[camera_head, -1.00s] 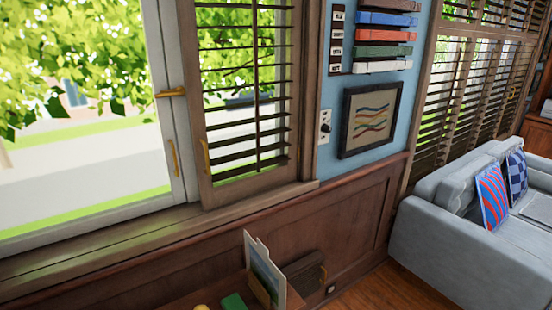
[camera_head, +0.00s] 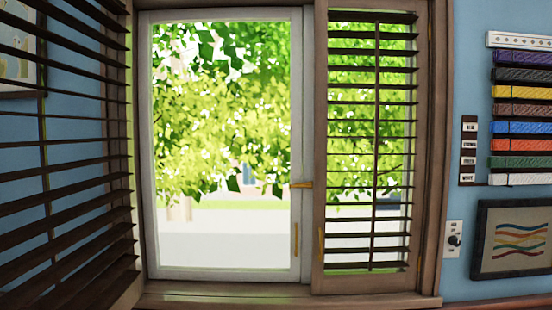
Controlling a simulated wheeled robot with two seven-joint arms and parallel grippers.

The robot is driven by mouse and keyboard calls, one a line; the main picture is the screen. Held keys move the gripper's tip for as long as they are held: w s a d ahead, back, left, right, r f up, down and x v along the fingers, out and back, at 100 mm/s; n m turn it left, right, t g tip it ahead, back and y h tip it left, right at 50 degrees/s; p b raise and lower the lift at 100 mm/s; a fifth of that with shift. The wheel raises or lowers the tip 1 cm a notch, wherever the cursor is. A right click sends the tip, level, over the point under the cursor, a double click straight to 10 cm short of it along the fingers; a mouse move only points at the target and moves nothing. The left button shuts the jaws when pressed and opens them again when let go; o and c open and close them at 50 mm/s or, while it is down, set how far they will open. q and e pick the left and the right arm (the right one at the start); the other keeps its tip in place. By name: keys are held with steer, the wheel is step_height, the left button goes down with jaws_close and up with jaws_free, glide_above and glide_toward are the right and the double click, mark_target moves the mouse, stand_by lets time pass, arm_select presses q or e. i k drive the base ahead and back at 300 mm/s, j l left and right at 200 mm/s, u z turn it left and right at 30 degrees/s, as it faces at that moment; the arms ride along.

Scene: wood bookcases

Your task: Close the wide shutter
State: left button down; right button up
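A wide slatted shutter (camera_head: 60,170) fills the left side of the head view. It is swung open into the room, and its left part runs out of the picture. Its right edge meets the left side of the window frame. Neither of my grippers is in view.
A wooden sill (camera_head: 230,296) runs below the window. On the blue wall at the right are a rack of coloured belts (camera_head: 522,128), a switch plate (camera_head: 454,240) and a framed picture (camera_head: 513,238). The space before the window looks clear.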

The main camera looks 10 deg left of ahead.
mark_target(118, 288)
steer(key=k+l+u, duration=0.5)
steer(key=l, duration=0.15)
steer(key=i+j, duration=0.2)
steer(key=j, duration=0.35)
steer(key=i+j+z, duration=0.15)
steer(key=j, duration=0.4)
steer(key=i+j, duration=0.15)
steer(key=j, duration=0.4)
steer(key=i+j+z, duration=0.15)
steer(key=j, duration=0.45)
steer(key=i+j, duration=0.1)
steer(key=j, duration=0.5)
steer(key=i+j+z, duration=0.15)
steer(key=j, duration=0.4)
steer(key=i+j, duration=0.1)
steer(key=j, duration=0.5)
steer(key=z, duration=0.05)
